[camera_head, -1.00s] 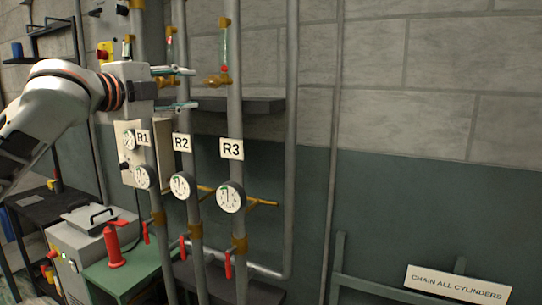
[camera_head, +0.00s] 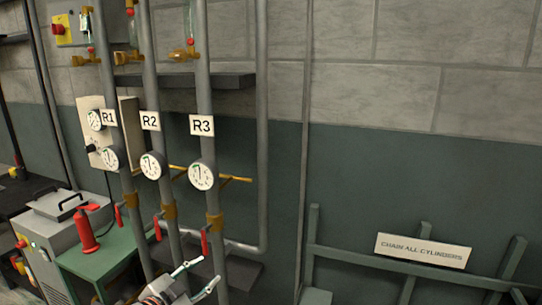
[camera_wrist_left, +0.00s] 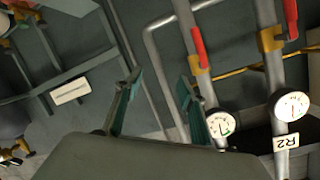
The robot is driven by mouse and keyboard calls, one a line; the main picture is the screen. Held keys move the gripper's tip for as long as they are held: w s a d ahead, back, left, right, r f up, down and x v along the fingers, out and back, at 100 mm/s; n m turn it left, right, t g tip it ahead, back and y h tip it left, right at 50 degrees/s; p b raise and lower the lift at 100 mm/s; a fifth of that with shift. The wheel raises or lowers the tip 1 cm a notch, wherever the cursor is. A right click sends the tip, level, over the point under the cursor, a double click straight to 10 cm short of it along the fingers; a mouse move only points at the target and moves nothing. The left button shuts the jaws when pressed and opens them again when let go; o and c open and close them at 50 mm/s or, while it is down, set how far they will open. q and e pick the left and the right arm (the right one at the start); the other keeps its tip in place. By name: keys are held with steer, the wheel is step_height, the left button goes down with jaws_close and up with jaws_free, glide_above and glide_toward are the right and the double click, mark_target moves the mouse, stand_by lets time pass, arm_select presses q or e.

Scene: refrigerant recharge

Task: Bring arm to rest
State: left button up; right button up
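My left gripper (camera_head: 200,280) is at the bottom of the head view, low in front of the pipes. Its two teal-tipped fingers are spread with nothing between them. The left wrist view also shows the open, empty fingers (camera_wrist_left: 160,88), with pipes and wall behind them. Most of my left arm is outside the head view. My right gripper is in neither view.
Vertical pipes carry gauges labelled R1 (camera_head: 109,118), R2 (camera_head: 150,121) and R3 (camera_head: 202,125), with red-handled valves below. A green table (camera_head: 97,262) with a red bottle (camera_head: 85,232) stands left. A rack with a sign (camera_head: 423,250) stands right.

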arm_select(q)
steer(key=s+a+f+n+g+y, duration=0.1)
steer(key=s+a+f+n+y, duration=0.1)
steer(key=s+f, duration=1.1)
steer(key=s+a+f+n+g+y, duration=0.1)
steer(key=s+f+n, duration=0.4)
steer(key=s+f, duration=0.9)
steer(key=s+a+g, duration=0.1)
steer(key=s, duration=0.2)
steer(key=shift+y, duration=0.4)
steer(key=shift+f, duration=0.1)
steer(key=shift+c, duration=0.5)
